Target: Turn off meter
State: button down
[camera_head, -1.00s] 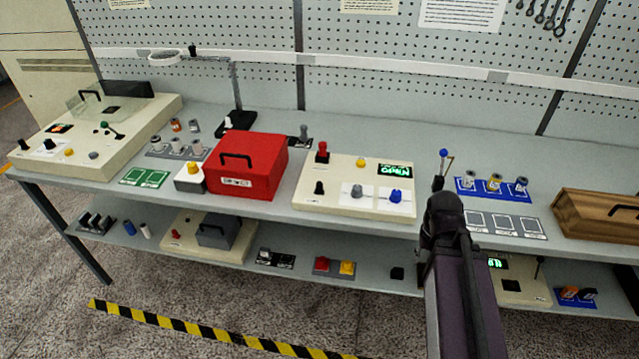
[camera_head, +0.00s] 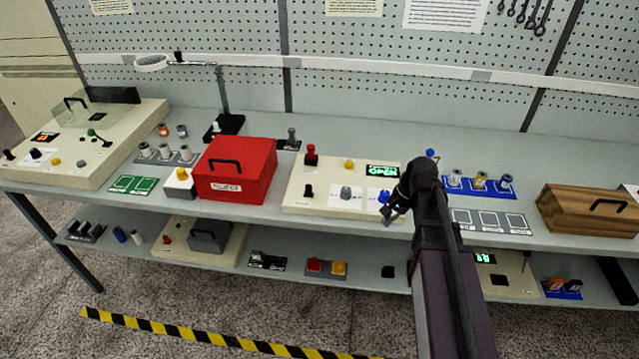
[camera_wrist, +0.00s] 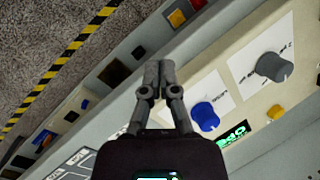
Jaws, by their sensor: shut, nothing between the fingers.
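A cream control panel (camera_head: 322,205) stands on the upper bench and has a lit green display (camera_head: 382,171), a grey knob (camera_head: 346,193), a blue knob (camera_head: 384,197), a black knob (camera_head: 308,191) and a red-topped control (camera_head: 311,154). No readable label tells which unit is the meter. My gripper (camera_head: 392,214) is at the panel's front right corner, close to the blue knob. In the wrist view its fingers (camera_wrist: 158,70) are together and empty, beside the blue knob (camera_wrist: 205,116) and apart from it. The grey knob (camera_wrist: 273,66) is farther right there.
A red box (camera_head: 235,175) stands left of the panel, and a wooden box (camera_head: 580,212) far right. A blue rack (camera_head: 478,187) of spools is right of my arm. The lower shelf holds a second cream unit (camera_head: 510,283) with a green display, partly behind my arm.

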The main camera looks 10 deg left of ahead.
aim_at(312, 194)
jog(key=w+a+r+m+y+p, duration=0.1)
jog(key=w+a+r+m+y, duration=0.1)
jog(key=w+a+r+m, duration=0.1)
jog(key=w+a+r+m+g+y+p, duration=0.1)
jog(key=w+a+r+m+y, duration=0.2)
jog(key=w+a+m, duration=0.3)
jog(key=w+r, duration=0.1)
jog(key=w, duration=0.3)
jog(key=shift+w+a+m, duration=0.2)
jog(key=shift+a+m, duration=0.1)
jog(key=shift+a, duration=0.1)
jog(key=shift+f, duration=0.1)
jog(key=shift+b+x, duration=0.8)
jog(key=shift+x, duration=0.35)
jog(key=b+x, duration=0.5)
jog(key=x, duration=0.3)
jog(key=shift+b, duration=0.35)
jog(key=shift+s+a+r, duration=0.1)
jog(key=shift+a+r, duration=0.05)
jog(key=shift+a, duration=0.4)
jog(key=shift+s+a+r, duration=0.1)
jog(key=shift+a+r, duration=0.05)
jog(key=shift+a, duration=0.45)
jog(key=shift+s+a, duration=0.15)
jog(key=shift+a, duration=0.65)
